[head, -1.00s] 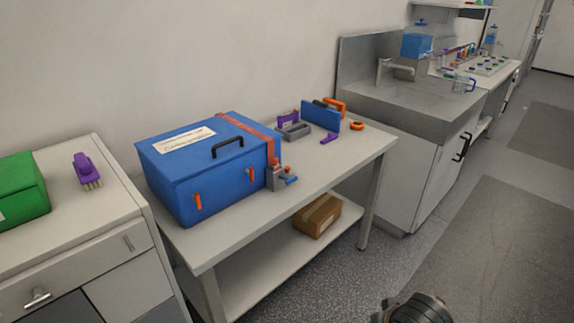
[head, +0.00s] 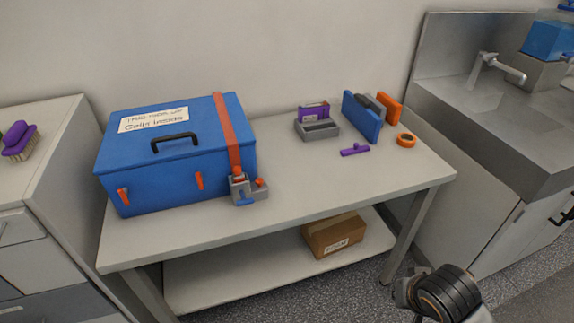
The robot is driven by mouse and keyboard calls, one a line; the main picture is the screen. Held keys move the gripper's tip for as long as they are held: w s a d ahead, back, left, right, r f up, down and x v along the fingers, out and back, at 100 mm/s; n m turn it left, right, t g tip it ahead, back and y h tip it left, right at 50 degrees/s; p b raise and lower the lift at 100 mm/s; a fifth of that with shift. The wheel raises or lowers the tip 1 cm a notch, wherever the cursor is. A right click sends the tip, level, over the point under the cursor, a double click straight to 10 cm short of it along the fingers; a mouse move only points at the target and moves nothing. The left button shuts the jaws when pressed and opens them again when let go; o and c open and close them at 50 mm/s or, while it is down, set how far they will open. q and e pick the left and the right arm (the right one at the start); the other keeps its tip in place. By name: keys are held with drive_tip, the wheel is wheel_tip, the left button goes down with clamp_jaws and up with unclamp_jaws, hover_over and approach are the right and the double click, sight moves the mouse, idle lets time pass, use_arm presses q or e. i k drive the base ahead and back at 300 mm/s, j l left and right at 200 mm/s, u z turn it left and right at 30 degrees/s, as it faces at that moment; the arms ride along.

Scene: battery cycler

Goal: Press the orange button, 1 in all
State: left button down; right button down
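A small orange button-like part (head: 261,182) sits on the right of a grey buckle device (head: 240,187) at the front right corner of a blue case (head: 176,160). The device also has a blue lever at its front. An orange-red strap (head: 229,130) runs over the case and down to the device. The case is closed, with a black handle, two orange latches and a white handwritten label on its lid. Neither gripper is in view; only a dark rounded part of my arm shows at the bottom right, well away from the table.
The white table (head: 300,200) carries a grey holder (head: 317,127) with a purple piece, a blue plate (head: 361,117), an orange ring (head: 406,140) and a purple bar (head: 354,150). A cardboard box (head: 334,235) lies on the lower shelf. A sink (head: 500,120) stands right.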

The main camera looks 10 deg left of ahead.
sight(259, 181)
drive_tip(key=i+l+u, duration=0.1)
drive_tip(key=l, duration=0.35)
drive_tip(key=i+l+u, duration=0.1)
drive_tip(key=l, duration=0.35)
drive_tip(key=i+l+u, duration=0.1)
drive_tip(key=l, duration=0.35)
drive_tip(key=i+l+u, duration=0.15)
drive_tip(key=l, duration=0.3)
